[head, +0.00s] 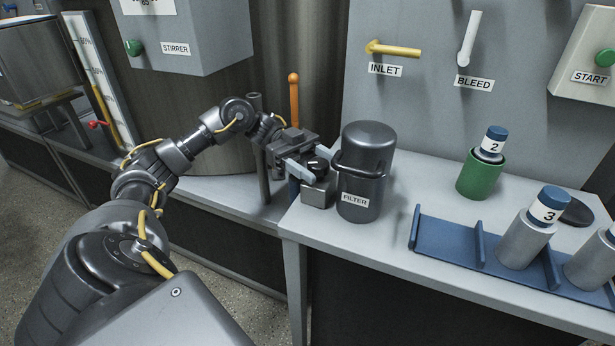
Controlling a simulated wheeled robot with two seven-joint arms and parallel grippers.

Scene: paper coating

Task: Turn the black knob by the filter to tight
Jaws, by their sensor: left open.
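The dark grey filter canister (368,150), labelled FILTER, stands upright on the bench with a dark clamp band around it. The black knob (318,164) sits at the left of the filter, on top of a small grey block (318,193). My left gripper (314,167) is open, with its light grey fingers at the knob, one on the near side and one on the far side. I cannot tell whether the fingers touch the knob. The fingers partly hide the knob, and any tight marking is not readable. My right gripper is not in view.
An orange-handled lever (294,100) rises behind my gripper. A yellow INLET handle (395,50) and a white BLEED handle (469,38) are on the grey panel. A green cup (481,181) holds bottle 2. A blue rack (447,244) stands at the right.

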